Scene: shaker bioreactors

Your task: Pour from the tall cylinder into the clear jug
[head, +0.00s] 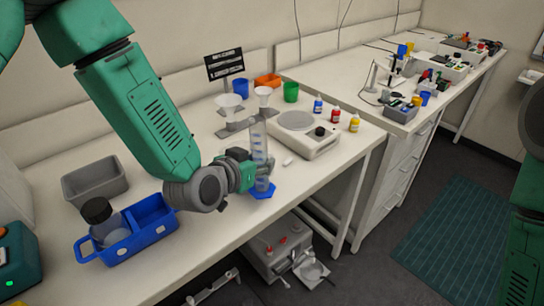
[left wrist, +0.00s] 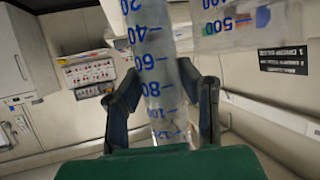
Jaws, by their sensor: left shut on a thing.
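The tall cylinder (head: 259,145) stands upright over a blue foot (head: 262,191) on the bench, near the front edge. My left gripper (head: 250,172) is shut on it from the left, around its middle. In the left wrist view the fingers (left wrist: 163,105) lie on both sides of the marked cylinder (left wrist: 152,45). A clear vessel with blue marks (left wrist: 238,22), which looks like the jug, shows beside it at the top right, cut off by the frame. I cannot make out the jug in the head view. My right gripper is out of view; only its arm shows.
A white scale (head: 305,137) stands right of the cylinder, with small dropper bottles (head: 335,115) behind it. Funnels on stands (head: 228,104) are behind. A blue tray (head: 152,238) with a black-capped bottle (head: 100,215) and a grey tub (head: 95,185) are at left.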

